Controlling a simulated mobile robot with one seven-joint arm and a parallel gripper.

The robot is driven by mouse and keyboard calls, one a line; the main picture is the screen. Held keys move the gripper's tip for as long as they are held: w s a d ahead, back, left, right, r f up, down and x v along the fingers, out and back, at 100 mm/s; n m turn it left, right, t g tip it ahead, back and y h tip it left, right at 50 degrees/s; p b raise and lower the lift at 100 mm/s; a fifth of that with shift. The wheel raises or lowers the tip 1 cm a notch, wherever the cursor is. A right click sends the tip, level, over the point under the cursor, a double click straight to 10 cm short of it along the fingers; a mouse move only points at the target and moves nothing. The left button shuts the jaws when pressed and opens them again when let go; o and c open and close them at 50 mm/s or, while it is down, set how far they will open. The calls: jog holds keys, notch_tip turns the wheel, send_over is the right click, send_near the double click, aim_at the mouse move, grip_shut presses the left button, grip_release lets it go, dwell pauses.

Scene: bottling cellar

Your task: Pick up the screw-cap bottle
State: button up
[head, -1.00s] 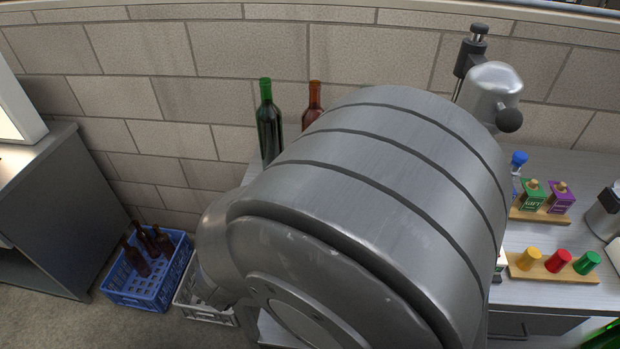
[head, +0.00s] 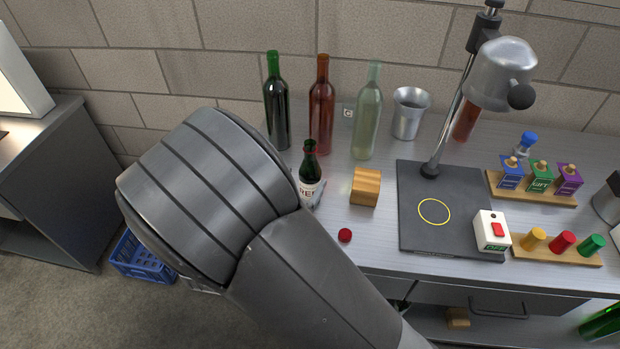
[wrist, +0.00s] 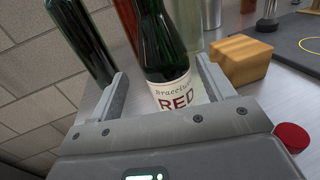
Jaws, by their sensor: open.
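A dark green bottle with a white "RED" label (head: 310,178) stands upright on the bench, just beyond my arm in the head view. A red ring shows near its neck; I take it for the screw-cap bottle. In the wrist view the bottle (wrist: 165,60) stands between the two fingers of my gripper (wrist: 161,82), which are open on either side of it. A gap shows beside the bottle on the right; whether the left finger touches it I cannot tell. Its top is cut off there. A red cap (head: 345,235) lies on the bench, also at right in the wrist view (wrist: 293,137).
Tall green (head: 276,105), brown (head: 321,110) and clear (head: 367,120) bottles stand behind. A wooden block (head: 365,187) is close on the right. Farther right are a black stand base (head: 420,235), a switch box (head: 491,231) and a metal cup (head: 408,115).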

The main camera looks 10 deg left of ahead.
aim_at(313, 170)
jog(key=x, duration=0.4)
jog(key=shift+s+d, duration=0.15)
jog(key=shift+d, duration=0.2)
jog(key=shift+w+d, duration=0.15)
jog(key=shift+w, duration=0.35)
jog(key=shift+c, duration=0.4)
jog(key=c, duration=1.2)
